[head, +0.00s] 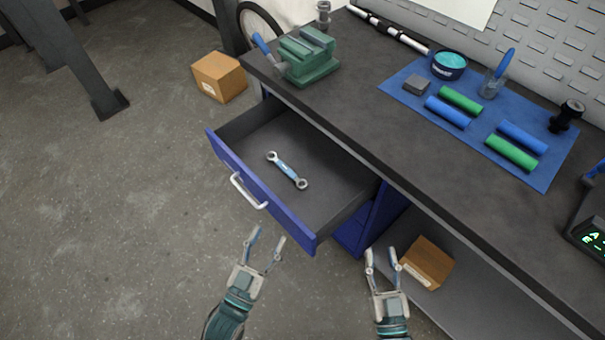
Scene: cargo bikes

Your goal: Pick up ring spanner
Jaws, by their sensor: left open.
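The ring spanner (287,171) lies flat and alone on the floor of the open blue drawer (268,199). It has a light blue middle and a silver ring at each end. My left gripper (265,246) is open and empty, in front of the drawer, below and right of its handle in the picture, apart from the spanner. My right gripper (382,262) is right of the drawer's front corner, with its fingers apart and nothing seen between them. Nothing hides the spanner.
The drawer's front panel and white handle (248,191) stand between my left gripper and the spanner. The dark workbench (350,110) overhangs the drawer's back. A green vise (307,57) sits on it. Cardboard boxes lie on the lower shelf (429,262) and floor (219,77).

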